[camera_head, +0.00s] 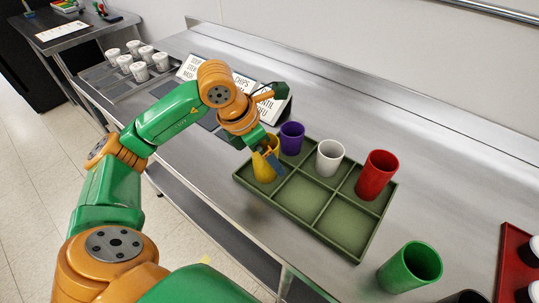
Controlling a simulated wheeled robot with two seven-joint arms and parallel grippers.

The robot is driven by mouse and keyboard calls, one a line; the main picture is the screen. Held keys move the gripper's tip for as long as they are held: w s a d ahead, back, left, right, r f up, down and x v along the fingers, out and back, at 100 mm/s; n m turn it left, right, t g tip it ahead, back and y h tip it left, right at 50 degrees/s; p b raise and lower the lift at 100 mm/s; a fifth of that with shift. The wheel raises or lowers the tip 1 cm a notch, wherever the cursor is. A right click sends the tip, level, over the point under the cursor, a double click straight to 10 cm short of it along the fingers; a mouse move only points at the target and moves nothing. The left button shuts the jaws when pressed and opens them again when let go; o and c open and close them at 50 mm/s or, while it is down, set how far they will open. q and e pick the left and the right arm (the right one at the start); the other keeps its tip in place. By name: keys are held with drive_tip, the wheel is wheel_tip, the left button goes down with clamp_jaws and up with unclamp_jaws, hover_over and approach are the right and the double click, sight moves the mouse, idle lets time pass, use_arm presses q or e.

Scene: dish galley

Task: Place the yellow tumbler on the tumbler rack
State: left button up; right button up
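The yellow tumbler (262,170) stands about upright at the front left compartment of the green tumbler rack (341,227). Whether its base touches the rack floor is hard to tell. My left gripper (269,153) is at the tumbler, reaching down from the upper left. One blue finger lies across the tumbler's right side. The other finger is hidden, so I cannot see whether the grip is closed. A purple tumbler (291,138), a white tumbler (329,158) and a red tumbler (376,176) stand along the rack's back row. My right gripper is out of view.
A green tumbler (410,267) stands on the steel counter (420,165) right of the rack. A red tray (513,262) with dark cups is at the right edge. Lettered signs (190,68) and several white cups (139,71) are at the back left. The rack's front middle and right compartments are empty.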

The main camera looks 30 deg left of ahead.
use_arm(q)
drive_tip(key=v, duration=1)
drive_tip(key=shift+r+p, duration=0.2)
drive_tip(key=shift+p, duration=0.25)
drive_tip(key=shift+s, duration=0.15)
